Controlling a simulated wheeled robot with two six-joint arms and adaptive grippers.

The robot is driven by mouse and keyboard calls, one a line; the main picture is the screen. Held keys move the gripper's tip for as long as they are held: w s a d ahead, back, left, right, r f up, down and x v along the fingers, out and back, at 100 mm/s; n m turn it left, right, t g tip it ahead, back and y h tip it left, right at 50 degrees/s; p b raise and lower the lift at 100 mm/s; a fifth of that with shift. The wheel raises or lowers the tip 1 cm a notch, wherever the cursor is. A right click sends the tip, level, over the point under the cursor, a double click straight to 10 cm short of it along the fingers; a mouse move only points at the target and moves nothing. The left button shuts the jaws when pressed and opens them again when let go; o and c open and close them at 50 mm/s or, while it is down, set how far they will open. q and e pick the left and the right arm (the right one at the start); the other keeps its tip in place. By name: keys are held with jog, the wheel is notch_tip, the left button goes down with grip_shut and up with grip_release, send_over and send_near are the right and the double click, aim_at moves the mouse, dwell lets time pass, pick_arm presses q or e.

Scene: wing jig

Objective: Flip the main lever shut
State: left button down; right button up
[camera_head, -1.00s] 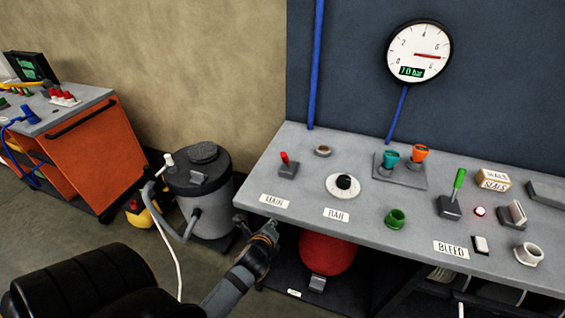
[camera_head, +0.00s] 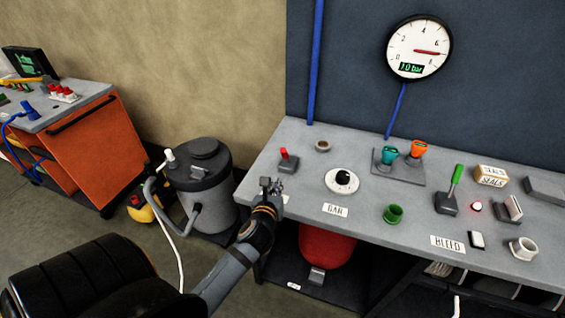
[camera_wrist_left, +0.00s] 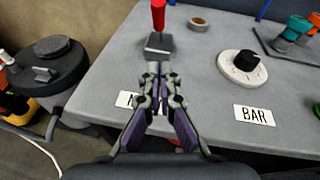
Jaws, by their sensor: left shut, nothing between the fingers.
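The main lever is a short red handle (camera_head: 284,153) on a small grey base (camera_head: 288,165), near the left end of the grey bench. It stands upright or nearly so. In the left wrist view the red handle (camera_wrist_left: 158,14) shows at the top, partly cut off by the frame edge, above its base (camera_wrist_left: 159,44). My left gripper (camera_head: 271,184) is shut and empty, just in front of the lever and apart from it. It covers most of the MAIN label (camera_wrist_left: 125,100). In the left wrist view its fingertips (camera_wrist_left: 160,72) point towards the lever base. My right gripper is not in view.
A tape ring (camera_head: 323,146) and a BAR dial (camera_head: 342,180) sit right of the lever. A gauge (camera_head: 419,47) hangs on the wall.

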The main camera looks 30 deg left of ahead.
pick_arm(q)
send_near(285, 157)
jog(key=f, duration=0.1)
jog(key=w+f, duration=0.1)
jog(key=f, duration=0.1)
jog(key=shift+w+a+f+p, duration=0.1)
jog(key=shift+w+a+p, duration=0.15)
jog(key=shift+w+p, duration=0.1)
jog(key=w, duration=0.1)
jog(key=w+a+r+p, duration=0.1)
jog(key=w, duration=0.1)
jog(key=shift+a+r, duration=0.2)
jog(key=shift+w+a+r+p, duration=0.1)
jog(key=shift+w+a+p, duration=0.05)
jog(key=shift+w+p, duration=0.15)
jog(key=shift+w, duration=0.1)
